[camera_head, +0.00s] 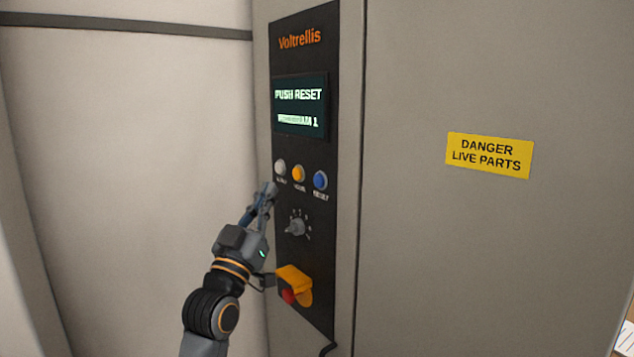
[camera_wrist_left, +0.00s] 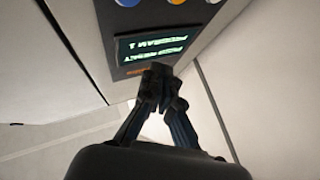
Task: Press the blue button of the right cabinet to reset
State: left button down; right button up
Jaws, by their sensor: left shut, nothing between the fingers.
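The blue button (camera_head: 320,180), labelled as reset, is the rightmost of three buttons in a row on the cabinet's dark control panel (camera_head: 320,220). A white button (camera_head: 280,167) and an orange button (camera_head: 299,173) are to its left. The screen (camera_head: 299,106) above reads "PUSH RESET" and "PROGRAM 1". My left gripper (camera_head: 270,189) is shut and empty, its tips just below the white button and left of the blue one. In the left wrist view its fingers (camera_wrist_left: 163,80) are together, with the screen (camera_wrist_left: 153,42) beyond. Contact with the panel cannot be told. My right gripper is not in view.
A rotary knob (camera_head: 297,227) is below the buttons, near my left gripper. Lower is a yellow and red switch (camera_head: 294,284) that sticks out from the panel. The grey cabinet door (camera_head: 480,250) with a yellow danger label (camera_head: 489,156) is to the right.

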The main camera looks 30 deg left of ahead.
pick_arm(q)
jog(key=w+d, duration=0.3)
jog(key=w, duration=0.4)
jog(key=shift+w, duration=0.4)
jog(key=shift+d, duration=0.15)
dwell(1.0)
jog(key=shift+w+d, duration=0.1)
jog(key=shift+w, duration=0.25)
jog(key=shift+w+d, duration=0.15)
jog(key=shift+w, duration=0.2)
dwell(0.6)
dwell(0.4)
jog(key=shift+s+a+p, duration=0.3)
jog(key=shift+s+p, duration=0.05)
jog(key=shift+s, duration=0.35)
jog(key=shift+s, duration=0.1)
jog(key=shift+s+a, duration=0.3)
jog(key=shift+s, duration=0.45)
jog(key=shift+s+a, duration=0.35)
jog(key=shift+s, duration=0.35)
jog(key=shift+s+a, duration=0.3)
jog(key=shift+s, duration=0.45)
